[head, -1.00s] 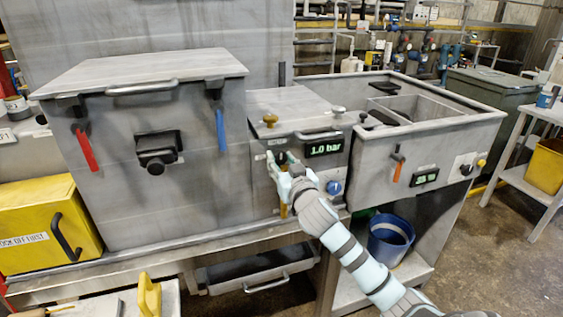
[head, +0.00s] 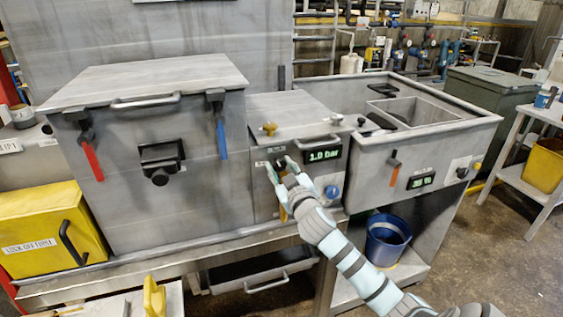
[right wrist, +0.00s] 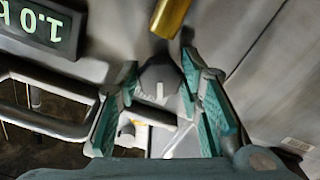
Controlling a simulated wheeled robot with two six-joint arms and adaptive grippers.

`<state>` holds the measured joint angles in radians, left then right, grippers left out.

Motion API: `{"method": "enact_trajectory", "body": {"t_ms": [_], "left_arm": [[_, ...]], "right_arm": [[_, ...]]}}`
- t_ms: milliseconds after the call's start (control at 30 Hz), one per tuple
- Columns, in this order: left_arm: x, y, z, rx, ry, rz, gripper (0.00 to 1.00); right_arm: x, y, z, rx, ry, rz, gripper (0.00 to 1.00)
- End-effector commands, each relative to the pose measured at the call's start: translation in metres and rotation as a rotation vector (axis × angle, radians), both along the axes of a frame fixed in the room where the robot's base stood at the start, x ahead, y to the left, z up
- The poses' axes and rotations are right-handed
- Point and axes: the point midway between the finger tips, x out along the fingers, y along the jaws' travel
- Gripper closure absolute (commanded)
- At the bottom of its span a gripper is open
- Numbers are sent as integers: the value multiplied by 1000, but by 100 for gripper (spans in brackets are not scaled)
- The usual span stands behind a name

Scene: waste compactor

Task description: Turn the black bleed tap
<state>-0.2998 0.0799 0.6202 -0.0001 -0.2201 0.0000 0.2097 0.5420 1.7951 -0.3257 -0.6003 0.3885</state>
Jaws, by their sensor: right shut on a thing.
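The black bleed tap (head: 281,163) is on the front of the small middle steel unit, left of its green-lit display (head: 322,154), which reads 1.0 bar. My right gripper (head: 280,168) is at the tap, one finger on each side. In the right wrist view the tap (right wrist: 160,88) is a dark round knob with a pale mark. The teal-padded fingers of my right gripper (right wrist: 160,100) are closed on its sides. The fingers partly hide the tap in the head view. My left gripper is not in view.
A blue knob (head: 332,192) sits right of my right gripper. A brass-coloured handle (right wrist: 170,17) is close to the tap in the wrist view. Red (head: 92,160) and blue (head: 222,138) levers hang on the large left unit. A blue bucket (head: 387,240) stands below.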

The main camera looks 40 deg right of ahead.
Motion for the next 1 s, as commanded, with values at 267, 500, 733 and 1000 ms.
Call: {"method": "enact_trajectory", "body": {"t_ms": [267,500,733,1000], "left_arm": [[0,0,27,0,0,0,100],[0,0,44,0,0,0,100],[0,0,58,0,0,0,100],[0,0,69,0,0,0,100]], "right_arm": [[0,0,4,-244,87,0,94],[0,-1,3,-460,163,0,94],[0,-1,4,-661,232,1,94],[0,-1,3,-853,298,1,94]]}}
